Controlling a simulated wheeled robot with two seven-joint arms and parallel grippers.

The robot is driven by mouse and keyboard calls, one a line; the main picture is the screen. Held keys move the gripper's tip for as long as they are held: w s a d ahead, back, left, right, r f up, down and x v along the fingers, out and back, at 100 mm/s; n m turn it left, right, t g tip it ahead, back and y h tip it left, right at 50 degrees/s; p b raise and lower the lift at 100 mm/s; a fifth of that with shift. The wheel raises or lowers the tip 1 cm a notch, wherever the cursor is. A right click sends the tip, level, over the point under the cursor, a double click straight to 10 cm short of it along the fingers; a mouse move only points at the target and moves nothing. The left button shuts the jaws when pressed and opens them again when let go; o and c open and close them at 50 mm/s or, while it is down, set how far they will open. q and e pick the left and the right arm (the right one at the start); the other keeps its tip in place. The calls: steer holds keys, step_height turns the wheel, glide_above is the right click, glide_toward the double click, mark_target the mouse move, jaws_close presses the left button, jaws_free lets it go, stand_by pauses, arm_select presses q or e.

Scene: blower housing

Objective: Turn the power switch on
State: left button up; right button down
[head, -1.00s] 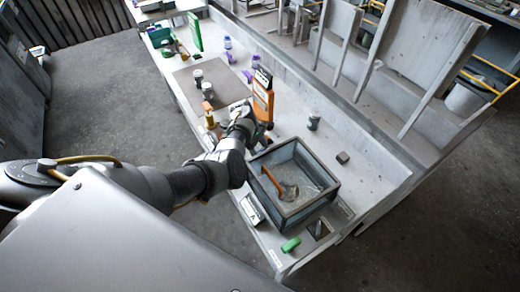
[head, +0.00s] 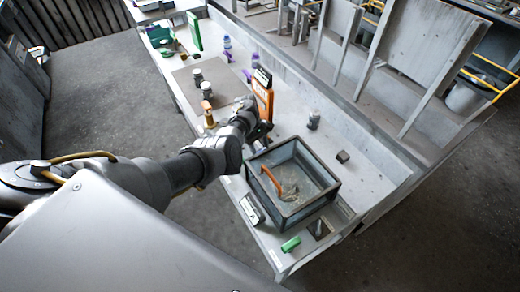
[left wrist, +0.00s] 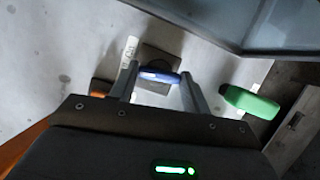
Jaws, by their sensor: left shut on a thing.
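A blue bar (left wrist: 160,75) sits over a dark square base (left wrist: 163,58) on the pale bench top in the left wrist view. It may be the power switch; its on or off position cannot be told. My left gripper (left wrist: 160,84) has one finger at each end of the bar and is shut on it. In the head view my left gripper (head: 264,130) is low over the bench beside an upright orange panel (head: 262,100), and the arm hides the bar there. My right gripper is in neither view.
A dark-framed open box (head: 335,187) with an orange-handled tool (head: 270,180) stands nearby. A green block (head: 290,244) lies at the bench's near end. A brass-coloured piece (head: 207,112) and jars (head: 206,90) stand beyond the arm.

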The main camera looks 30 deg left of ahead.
arm_select(q)
steer(key=m+g+y+b, duration=0.1)
steer(key=m, duration=0.3)
steer(key=shift+w+f+m+b, duration=0.1)
steer(key=shift+m+b, duration=0.2)
steer(key=shift+b, duration=0.05)
steer(key=shift+m+g+y+b, duration=0.5)
steer(key=shift+m+g+b, duration=0.1)
steer(key=shift+m, duration=0.9)
steer(key=shift+d, duration=0.1)
steer(key=o, duration=1)
steer(key=shift+w, duration=0.1)
steer(key=shift+r, duration=0.2)
steer(key=v, duration=1)
steer(key=shift+w+r+b, duration=0.2)
steer(key=shift+r+b, duration=0.05)
steer(key=shift+b, duration=0.15)
